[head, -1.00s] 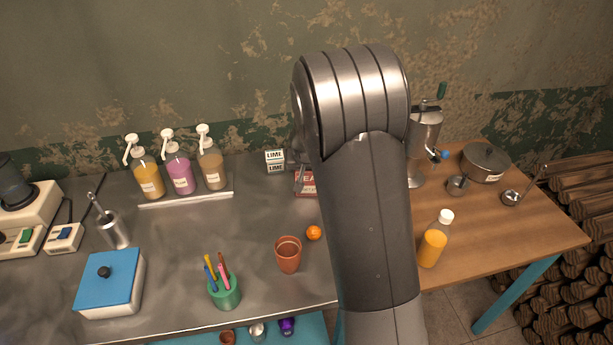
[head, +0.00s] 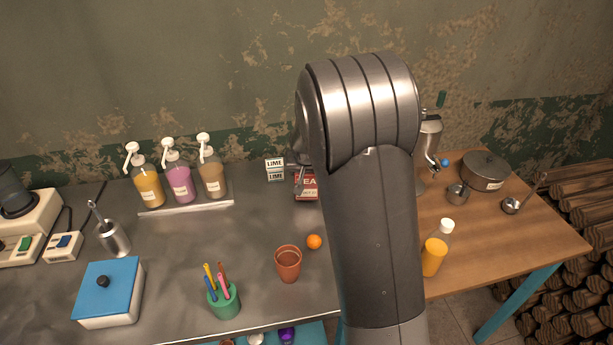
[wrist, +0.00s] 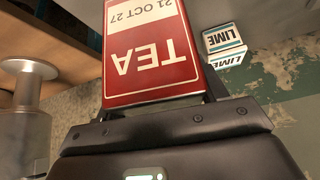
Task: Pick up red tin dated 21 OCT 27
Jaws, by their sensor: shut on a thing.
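The red tin (wrist: 146,82) fills the upper middle of the wrist view. It shows upside down, with "TEA" on its red face and "21 OCT 27" on a white label. My gripper (wrist: 160,100) is shut on this tin, with a finger showing at its right side. In the head view the red tin (head: 307,188) shows beside my arm near the back of the metal counter, partly hidden by my arm. My gripper (head: 299,178) is mostly hidden there. I cannot tell whether the tin touches the counter.
An orange ball (head: 314,242) and a terracotta cup (head: 288,264) are in front. A metal grinder (head: 428,150) stands to the right on the wooden table. The counter's middle left is clear.

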